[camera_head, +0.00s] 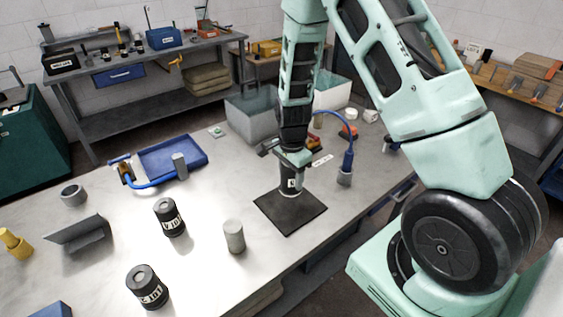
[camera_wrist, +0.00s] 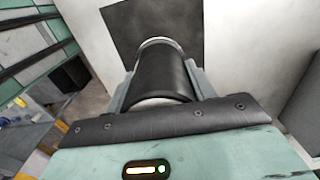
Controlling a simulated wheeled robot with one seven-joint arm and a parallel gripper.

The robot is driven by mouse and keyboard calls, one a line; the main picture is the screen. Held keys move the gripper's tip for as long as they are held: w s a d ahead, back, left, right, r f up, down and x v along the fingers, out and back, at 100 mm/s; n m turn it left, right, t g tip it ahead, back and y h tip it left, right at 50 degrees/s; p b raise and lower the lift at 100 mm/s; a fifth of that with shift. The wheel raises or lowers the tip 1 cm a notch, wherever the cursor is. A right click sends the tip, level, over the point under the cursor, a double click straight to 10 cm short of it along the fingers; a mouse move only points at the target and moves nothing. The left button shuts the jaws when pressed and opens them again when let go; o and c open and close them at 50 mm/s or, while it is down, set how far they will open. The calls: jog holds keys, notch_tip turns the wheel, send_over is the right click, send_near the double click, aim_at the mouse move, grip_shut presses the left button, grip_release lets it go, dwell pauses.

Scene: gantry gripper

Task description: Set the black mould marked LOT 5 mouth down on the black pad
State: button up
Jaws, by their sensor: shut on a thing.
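A black mould (camera_head: 288,186) with a white label is in my gripper (camera_head: 292,161), upright over the far part of the black pad (camera_head: 291,216). The label is mostly hidden, so its marking cannot be read. In the wrist view the mould (camera_wrist: 163,75) lies between the two fingers of my gripper (camera_wrist: 164,88), with a pale rim at its far end and the pad (camera_wrist: 122,28) beyond. I cannot tell whether the mould touches the pad, or which end is its mouth.
Two other labelled black moulds (camera_head: 170,218) (camera_head: 147,288) and a grey cylinder (camera_head: 234,236) stand left of the pad. A blue tray (camera_head: 196,143) and a blue curved-arm fixture (camera_head: 346,178) are farther back. The pad's near part is clear.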

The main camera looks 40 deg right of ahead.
jog(key=shift+f+b, duration=2.25)
jog(key=shift+f, duration=0.65)
jog(key=shift+f+b, duration=0.45)
jog(key=shift+f, duration=0.15)
jog(key=o, duration=1.1)
notch_tip(320, 180, up, 18)
jog(key=shift+f+b, duration=0.25)
jog(key=shift+b, duration=1)
